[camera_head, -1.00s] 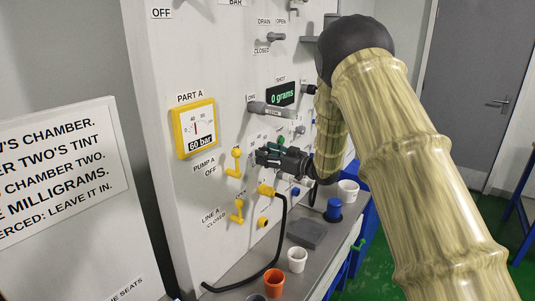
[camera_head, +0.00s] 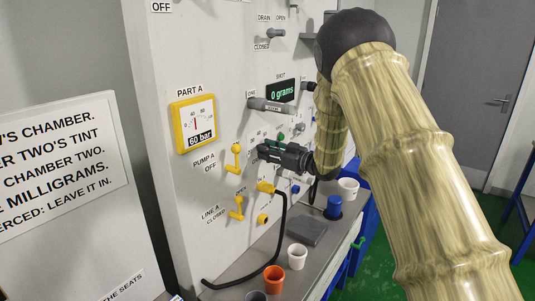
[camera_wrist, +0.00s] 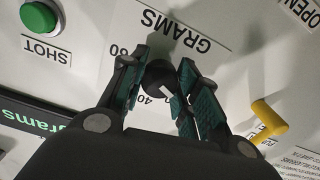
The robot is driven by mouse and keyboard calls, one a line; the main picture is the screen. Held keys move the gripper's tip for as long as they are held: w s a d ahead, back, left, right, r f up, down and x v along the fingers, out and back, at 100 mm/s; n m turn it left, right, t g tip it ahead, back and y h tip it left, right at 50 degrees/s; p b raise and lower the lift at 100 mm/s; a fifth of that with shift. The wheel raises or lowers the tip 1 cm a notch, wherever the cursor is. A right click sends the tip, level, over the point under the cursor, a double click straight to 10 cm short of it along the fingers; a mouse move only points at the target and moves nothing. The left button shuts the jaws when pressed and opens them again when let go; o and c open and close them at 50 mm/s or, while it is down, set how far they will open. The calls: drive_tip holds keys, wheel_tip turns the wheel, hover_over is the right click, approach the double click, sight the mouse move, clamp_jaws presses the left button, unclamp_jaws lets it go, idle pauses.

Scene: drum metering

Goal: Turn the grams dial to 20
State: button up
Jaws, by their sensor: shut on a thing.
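The grams dial (camera_wrist: 159,76) is a small dark knob with a white pointer mark. In the wrist view it sits between the fingers of my gripper (camera_wrist: 165,92), which are shut on it. The upside-down word GRAMS is beside it, and 60 and 40 show at its edge. In the head view my gripper (camera_head: 262,151) is against the white panel and hides the dial. The shot display (camera_head: 283,92) reads 0 grams.
A green SHOT button (camera_wrist: 41,17) and a yellow lever (camera_wrist: 268,117) flank the dial. Yellow pump A (camera_head: 235,158) and line A (camera_head: 237,208) levers are left of my gripper. Below are a hose (camera_head: 272,245), a white cup (camera_head: 297,257) and an orange cup (camera_head: 274,278).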

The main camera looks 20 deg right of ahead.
drive_tip(key=n+b, duration=0.1)
drive_tip(key=b, duration=0.1)
drive_tip(key=n+b, duration=0.4)
drive_tip(key=shift+f+b, duration=0.25)
drive_tip(key=shift+b, duration=0.05)
idle(0.3)
